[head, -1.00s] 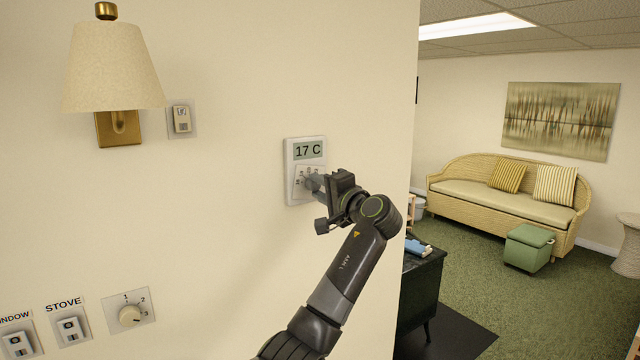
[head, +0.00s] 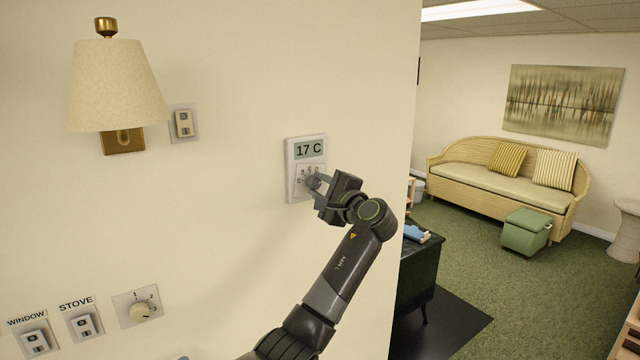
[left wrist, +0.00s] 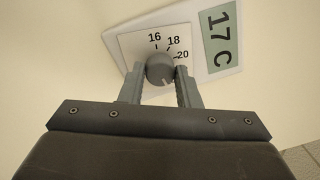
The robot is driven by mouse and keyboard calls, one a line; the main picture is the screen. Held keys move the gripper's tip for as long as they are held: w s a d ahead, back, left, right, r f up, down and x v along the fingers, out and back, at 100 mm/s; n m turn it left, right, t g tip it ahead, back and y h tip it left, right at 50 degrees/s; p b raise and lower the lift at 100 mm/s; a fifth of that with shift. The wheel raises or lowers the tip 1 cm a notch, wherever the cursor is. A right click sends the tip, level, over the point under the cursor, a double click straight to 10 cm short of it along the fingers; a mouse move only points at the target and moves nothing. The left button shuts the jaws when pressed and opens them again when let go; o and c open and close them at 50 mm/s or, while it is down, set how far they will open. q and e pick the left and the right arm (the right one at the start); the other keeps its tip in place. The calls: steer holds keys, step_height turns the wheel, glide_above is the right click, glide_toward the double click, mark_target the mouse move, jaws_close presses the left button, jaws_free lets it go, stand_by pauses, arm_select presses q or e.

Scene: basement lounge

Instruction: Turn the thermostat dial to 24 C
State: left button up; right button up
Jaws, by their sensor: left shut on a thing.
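The thermostat (head: 291,149) is a white wall panel whose display reads 17 C. It also shows in the left wrist view (left wrist: 201,75), turned on its side there. Its round grey dial (left wrist: 160,68) sits on a white plate with the marks 16, 18 and 20 in sight; the lower part of the scale is hidden by my gripper. My left gripper (head: 315,184) is at the dial, with one finger on each side of it in the left wrist view (left wrist: 160,72), shut on it. My right gripper is not in view.
A wall lamp (head: 116,85) and a switch (head: 184,123) are left of the thermostat. Lower left are the WINDOW switch (head: 35,342), the STOVE switch (head: 84,325) and a small 1-2-3 knob (head: 140,311). A dark cabinet (head: 420,275) stands beyond the wall's right edge.

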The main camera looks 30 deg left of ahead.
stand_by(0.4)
arm_select(q)
steer(key=o, duration=1)
steer(key=shift+w+d, duration=0.1)
steer(key=shift+c, duration=0.2)
steer(key=shift+f, duration=0.1)
steer(key=shift+s+d+f+b, duration=0.1)
steer(key=shift+s+d+b, duration=0.1)
steer(key=shift+d+b, duration=0.2)
steer(key=b+v, duration=0.7)
steer(key=v, duration=0.9)
steer(key=shift+d, duration=0.25)
steer(key=shift+s, duration=0.15)
